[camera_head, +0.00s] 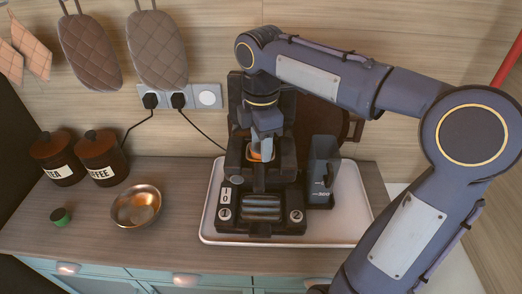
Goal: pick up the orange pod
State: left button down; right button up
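The orange pod (256,156) shows only as a small orange patch in the top of the black coffee machine (262,213). My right gripper (264,150) reaches down from above, with its fingers right at the orange patch. The fingers and the machine hide most of the pod. The picture is too small to tell whether the fingers are shut on it or only around it. My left gripper is not in view.
The machine stands on a white tray (336,232). A green pod (60,216), a copper bowl (136,207) and two labelled jars (100,158) are on the counter to the left. Cords run from wall sockets (207,96). Quilted mitts (157,50) hang above.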

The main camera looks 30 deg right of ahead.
jog(key=shift+f, duration=0.1)
jog(key=shift+c, duration=1.4)
